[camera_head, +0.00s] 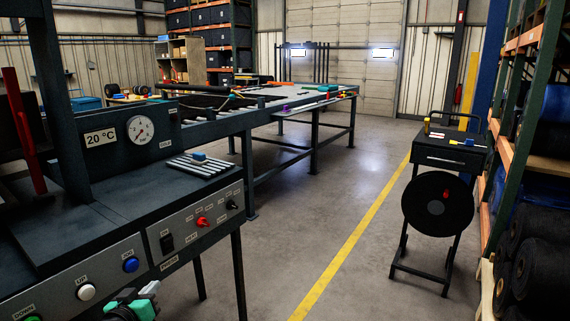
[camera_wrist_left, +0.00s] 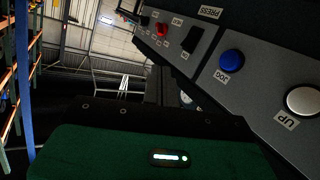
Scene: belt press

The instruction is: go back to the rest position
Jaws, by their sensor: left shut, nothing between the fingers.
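My left gripper (camera_head: 146,292), green and white with dark parts, is low at the bottom edge of the head view, in front of the press control panel (camera_head: 60,290). It is shut and empty, apart from the buttons. In the left wrist view, the green and black gripper body (camera_wrist_left: 150,150) fills the bottom, and the panel face (camera_wrist_left: 250,95) runs along the right side. The blue JOG button (camera_head: 131,264) and white UP button (camera_head: 86,292) are close by; they also show in the wrist view as JOG (camera_wrist_left: 231,63) and UP (camera_wrist_left: 303,101). My right gripper is not in view.
The press has a gauge (camera_head: 140,129), a "20 °C" display (camera_head: 100,138) and metal bars (camera_head: 198,167) on its top. A long work table (camera_head: 300,97) extends behind. A small cart (camera_head: 447,152) and a shelf rack (camera_head: 497,130) stand right. The floor between is clear.

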